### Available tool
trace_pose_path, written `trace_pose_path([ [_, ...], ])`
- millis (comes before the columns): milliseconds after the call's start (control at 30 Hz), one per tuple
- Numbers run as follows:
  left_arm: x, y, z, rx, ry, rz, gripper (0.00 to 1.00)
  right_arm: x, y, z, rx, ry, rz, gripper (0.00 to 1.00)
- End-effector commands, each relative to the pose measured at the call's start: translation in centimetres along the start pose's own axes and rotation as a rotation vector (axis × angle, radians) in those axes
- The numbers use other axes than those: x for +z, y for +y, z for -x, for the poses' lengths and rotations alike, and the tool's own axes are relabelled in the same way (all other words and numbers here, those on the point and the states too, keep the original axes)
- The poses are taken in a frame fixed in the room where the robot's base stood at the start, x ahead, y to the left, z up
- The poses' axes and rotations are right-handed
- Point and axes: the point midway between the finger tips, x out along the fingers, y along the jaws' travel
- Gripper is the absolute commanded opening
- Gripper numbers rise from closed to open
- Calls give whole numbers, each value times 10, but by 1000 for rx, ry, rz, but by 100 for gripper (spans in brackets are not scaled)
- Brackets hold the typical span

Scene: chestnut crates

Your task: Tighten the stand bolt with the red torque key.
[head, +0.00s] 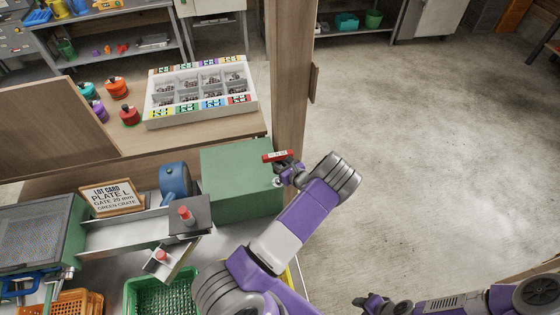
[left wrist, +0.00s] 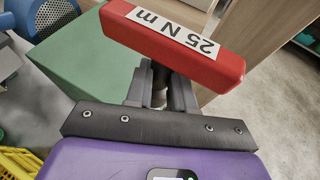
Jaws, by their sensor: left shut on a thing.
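The red torque key (head: 275,156) is at the right edge of the green box-shaped stand (head: 235,185). My left gripper (head: 287,172) is shut on it below its red bar. In the left wrist view the red bar (left wrist: 175,47) lies across the fingers and bears a white "25 N m" label. The fingers (left wrist: 160,88) close around a dark shaft under the bar. The shaft's lower end is hidden, and I cannot make out the stand bolt or whether the key touches it. My right gripper (head: 372,303) is at the bottom, its jaws unclear.
A sorting tray (head: 200,112) and several coloured bottles stand on the bench behind. Open floor lies right of a wooden post (head: 291,75).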

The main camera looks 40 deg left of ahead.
Motion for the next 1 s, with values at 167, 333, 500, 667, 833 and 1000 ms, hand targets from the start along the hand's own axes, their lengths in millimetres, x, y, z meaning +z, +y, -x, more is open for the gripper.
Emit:
trace_pose_path([
  [167,0,0,-1,1,-2,0,0,0,0,0,0,0,0,40],
  [333,0,0,-1,0,-2,0,0,0,0,-1,0,0,0,40],
  [500,-1,0,-1,-6,-3,-1,0,0,2,-5,0,0,0,40],
  [667,-11,0,-5,-5,-3,-1,0,0,5,-13,0,0,0,40],
  [833,-26,0,-11,-5,-3,-1,0,-1,10,-27,0,0,0,40],
  [1000,-42,0,-18,-5,-3,-1,0,-2,15,-41,0,0,0,40],
])
